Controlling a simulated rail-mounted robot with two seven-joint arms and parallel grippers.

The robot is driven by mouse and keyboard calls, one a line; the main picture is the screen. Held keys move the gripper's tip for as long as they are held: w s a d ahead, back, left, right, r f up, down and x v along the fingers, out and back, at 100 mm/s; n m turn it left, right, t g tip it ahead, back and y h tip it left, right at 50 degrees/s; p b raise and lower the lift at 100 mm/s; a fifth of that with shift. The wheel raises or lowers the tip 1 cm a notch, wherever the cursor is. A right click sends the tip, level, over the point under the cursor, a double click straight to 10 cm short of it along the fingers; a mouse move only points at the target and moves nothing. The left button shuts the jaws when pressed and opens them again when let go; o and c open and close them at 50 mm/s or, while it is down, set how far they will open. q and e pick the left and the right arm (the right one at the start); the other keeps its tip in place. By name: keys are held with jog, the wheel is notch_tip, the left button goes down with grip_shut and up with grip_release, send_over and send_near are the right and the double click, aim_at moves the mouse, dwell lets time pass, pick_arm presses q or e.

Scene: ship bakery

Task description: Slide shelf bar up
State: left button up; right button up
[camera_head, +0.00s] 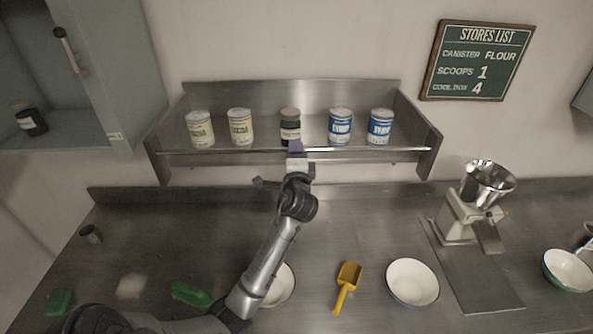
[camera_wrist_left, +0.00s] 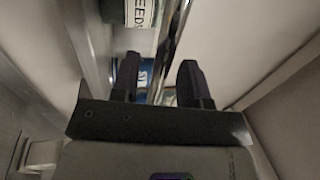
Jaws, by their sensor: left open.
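The shelf bar (camera_head: 362,149) is a thin metal rail running across the front of the wall shelf (camera_head: 290,88), low in front of the tins. My left gripper (camera_head: 295,151) is raised to the middle of the bar, in front of a dark jar (camera_head: 290,122). In the left wrist view the bar (camera_wrist_left: 173,48) runs between the two fingers of the open gripper (camera_wrist_left: 158,72). Whether a finger touches it cannot be told. The short stretch of bar behind the gripper is hidden in the head view. My right gripper is not in view.
Two cream tins (camera_head: 240,127) and two blue tins (camera_head: 340,127) stand on the shelf. The counter below holds a yellow scoop (camera_head: 346,287), a white bowl (camera_head: 412,282) and a grinder or scale with a metal bowl (camera_head: 459,217). An open cabinet (camera_head: 110,70) is at left.

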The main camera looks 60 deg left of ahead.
pick_arm(q)
jog(key=b+v, duration=0.3)
jog(key=v, duration=1)
jog(key=shift+f, duration=0.1)
